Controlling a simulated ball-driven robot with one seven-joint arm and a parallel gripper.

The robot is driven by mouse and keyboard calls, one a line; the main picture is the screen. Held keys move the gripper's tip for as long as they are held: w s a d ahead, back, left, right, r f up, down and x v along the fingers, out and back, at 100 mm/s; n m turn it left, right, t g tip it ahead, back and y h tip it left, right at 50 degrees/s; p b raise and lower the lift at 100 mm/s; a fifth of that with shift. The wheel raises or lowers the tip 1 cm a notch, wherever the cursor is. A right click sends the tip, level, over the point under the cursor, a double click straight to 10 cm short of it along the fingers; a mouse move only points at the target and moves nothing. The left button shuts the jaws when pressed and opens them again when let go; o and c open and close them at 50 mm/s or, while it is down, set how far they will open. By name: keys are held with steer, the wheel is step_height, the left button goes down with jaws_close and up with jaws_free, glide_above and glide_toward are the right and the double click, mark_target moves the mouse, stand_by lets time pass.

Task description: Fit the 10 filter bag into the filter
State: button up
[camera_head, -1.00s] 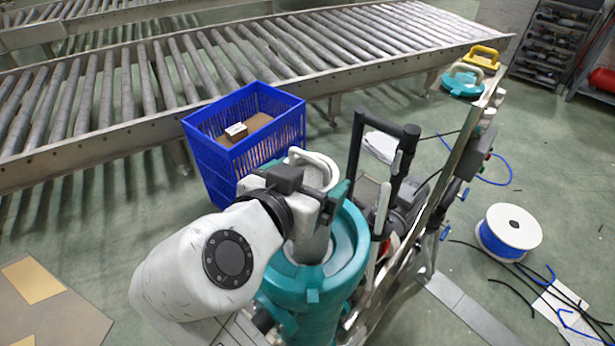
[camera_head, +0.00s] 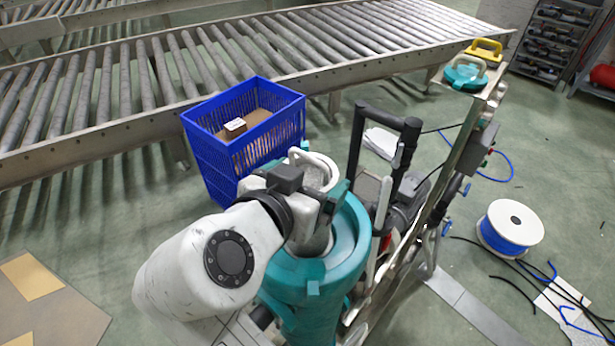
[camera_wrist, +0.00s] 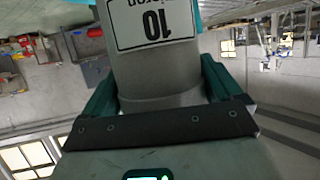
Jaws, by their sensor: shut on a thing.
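The filter is a teal cylinder housing with an open round top (camera_head: 345,262), standing upright in front of me in the head view. My gripper (camera_wrist: 170,88) is shut on the grey filter bag, whose label reads "10" upside down in the wrist view (camera_wrist: 152,28). In the head view the grey bag (camera_head: 312,240) hangs upright in the mouth of the filter, its lower part hidden inside. A white loop handle (camera_head: 318,165) shows at the bag's top. How deep the bag sits is hard to tell.
A blue crate (camera_head: 212,165) with a small box stands behind the filter. A cart frame with a black handle (camera_head: 385,120) stands close on the right. A teal lid (camera_head: 465,77) lies on a plate. A cable reel (camera_head: 512,228) is on the floor; a roller conveyor (camera_head: 250,60) crosses behind.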

step_height(320, 180, down, 10)
steer(key=b, duration=0.8)
steer(key=shift+f, duration=0.2)
stand_by(3.1)
steer(key=shift+r, duration=0.15)
